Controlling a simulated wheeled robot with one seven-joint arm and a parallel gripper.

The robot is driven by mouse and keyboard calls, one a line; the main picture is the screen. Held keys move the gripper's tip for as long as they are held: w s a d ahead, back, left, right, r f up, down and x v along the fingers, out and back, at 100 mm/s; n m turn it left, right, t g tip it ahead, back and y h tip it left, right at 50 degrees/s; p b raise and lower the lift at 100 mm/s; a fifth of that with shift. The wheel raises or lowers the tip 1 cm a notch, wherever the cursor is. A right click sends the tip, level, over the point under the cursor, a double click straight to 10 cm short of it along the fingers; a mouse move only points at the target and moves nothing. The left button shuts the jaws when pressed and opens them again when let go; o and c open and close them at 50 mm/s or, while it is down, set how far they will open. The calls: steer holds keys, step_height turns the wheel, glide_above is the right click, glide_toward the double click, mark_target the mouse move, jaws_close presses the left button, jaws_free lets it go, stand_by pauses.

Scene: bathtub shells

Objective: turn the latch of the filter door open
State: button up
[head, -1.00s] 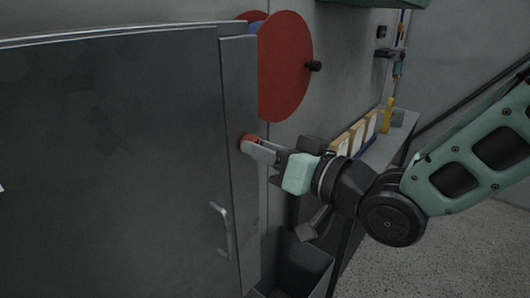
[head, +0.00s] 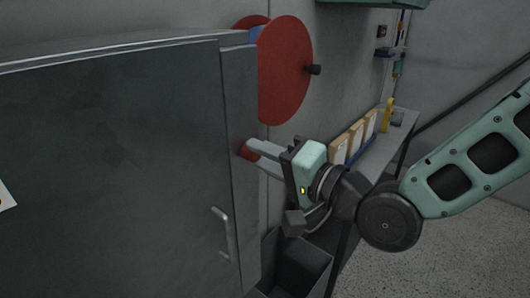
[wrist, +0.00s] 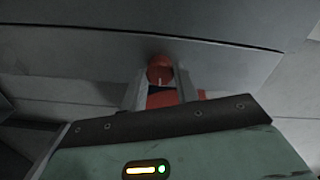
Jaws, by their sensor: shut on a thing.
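The filter door (head: 110,170) is a large dark grey panel at the left of the head view, with a metal bar handle (head: 222,232) near its right edge. The red latch (head: 249,153) sits on the narrow frame strip to the right of the door. My gripper (head: 256,149) is shut on the red latch, its two pale fingers on either side of it. In the wrist view the red latch (wrist: 160,72) shows between the fingers, its round end at the grey panel. The fingers hide part of it.
A dark open bin (head: 298,265) stands below.

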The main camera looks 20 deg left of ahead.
steer(key=shift+m, duration=0.6)
steer(key=o, duration=1)
